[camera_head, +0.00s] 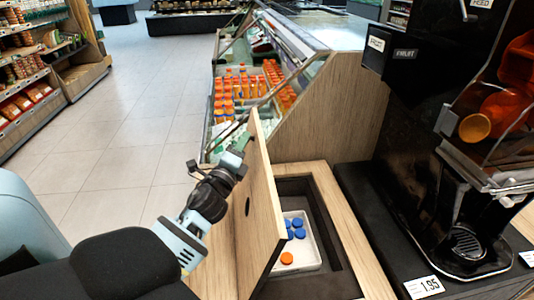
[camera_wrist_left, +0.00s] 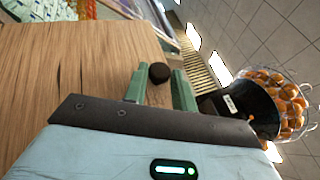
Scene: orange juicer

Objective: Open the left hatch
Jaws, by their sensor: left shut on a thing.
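The left hatch (camera_head: 262,200) is a wooden lid that stands tilted up, close to upright, over an opening in the wooden counter. A dark round spot (camera_head: 248,207) shows on its face. In the left wrist view the wooden panel (camera_wrist_left: 70,75) fills the left side. My right gripper is not in view.
Inside the opening, a white tray (camera_head: 318,255) holds blue caps (camera_head: 294,229) and an orange cap (camera_head: 287,258). A black juicer (camera_head: 435,150) stands on the right. A chilled display with orange bottles (camera_head: 240,85) is behind. Tiled floor (camera_head: 120,130) is clear at left.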

